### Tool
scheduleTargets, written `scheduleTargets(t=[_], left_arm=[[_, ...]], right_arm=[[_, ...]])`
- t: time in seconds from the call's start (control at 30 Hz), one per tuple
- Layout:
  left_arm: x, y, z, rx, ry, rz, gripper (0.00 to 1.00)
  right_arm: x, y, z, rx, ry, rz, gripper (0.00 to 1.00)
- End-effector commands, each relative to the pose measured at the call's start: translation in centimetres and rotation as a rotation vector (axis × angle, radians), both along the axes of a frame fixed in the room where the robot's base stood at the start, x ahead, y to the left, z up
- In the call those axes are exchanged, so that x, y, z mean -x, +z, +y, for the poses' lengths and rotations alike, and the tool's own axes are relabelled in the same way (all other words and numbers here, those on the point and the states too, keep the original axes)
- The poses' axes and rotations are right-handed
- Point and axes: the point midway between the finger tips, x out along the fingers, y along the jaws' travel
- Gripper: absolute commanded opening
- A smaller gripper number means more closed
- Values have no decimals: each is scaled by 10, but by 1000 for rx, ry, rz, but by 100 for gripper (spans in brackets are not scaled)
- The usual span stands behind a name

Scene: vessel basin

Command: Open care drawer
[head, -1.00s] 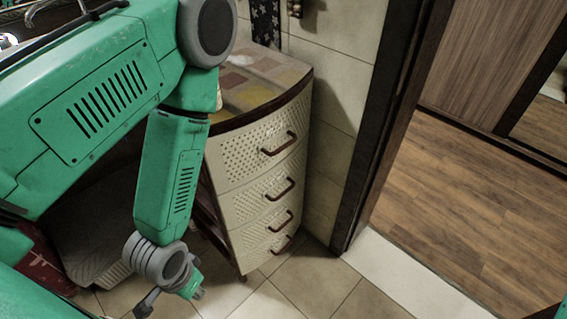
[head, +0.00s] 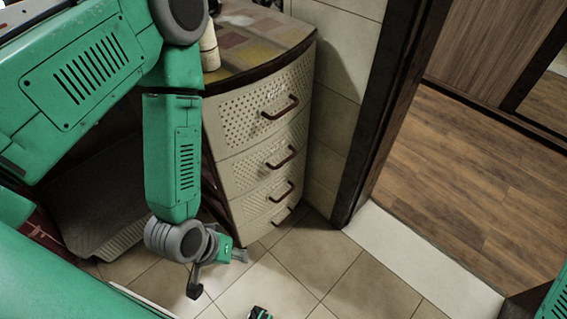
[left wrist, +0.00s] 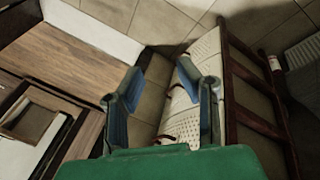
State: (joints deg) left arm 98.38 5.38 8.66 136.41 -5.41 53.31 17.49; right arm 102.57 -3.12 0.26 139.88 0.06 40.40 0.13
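The cream drawer cabinet (head: 262,110) has a perforated front and several stacked drawers with brown handles, such as the top handle (head: 281,107). All drawer fronts look shut. No label shows which is the care drawer. My left gripper (head: 218,268) is low in front of the cabinet's lower left side, apart from the handles. In the left wrist view its two fingers (left wrist: 162,64) are spread with nothing between them, and the cabinet front (left wrist: 203,60) shows beyond. A small green and black piece at the bottom edge of the head view may be my right gripper, mostly cut off.
A cream bottle (head: 209,47) stands on the patterned cabinet top. A door frame (head: 385,110) rises right of the cabinet, with a wooden floor (head: 470,190) beyond. The tiled floor (head: 350,285) in front is clear. A grey slatted object (head: 110,235) lies left of the cabinet.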

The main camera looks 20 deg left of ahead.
Motion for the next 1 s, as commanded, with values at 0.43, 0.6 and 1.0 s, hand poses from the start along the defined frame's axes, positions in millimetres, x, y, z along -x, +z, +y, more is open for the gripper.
scheduleTargets(t=[0.43, 0.6, 1.0], left_arm=[[-193, -30, -7, 1051, 1175, -486, 31], [-212, -19, 13, 1205, 1288, -551, 31], [-273, -31, 11, 1217, 1292, -558, 31]], right_arm=[[0, -133, 0, 0, 0, 1, 40], [0, -141, 0, 0, 0, 0, 40], [0, -156, 0, 0, 0, 0, 40]])
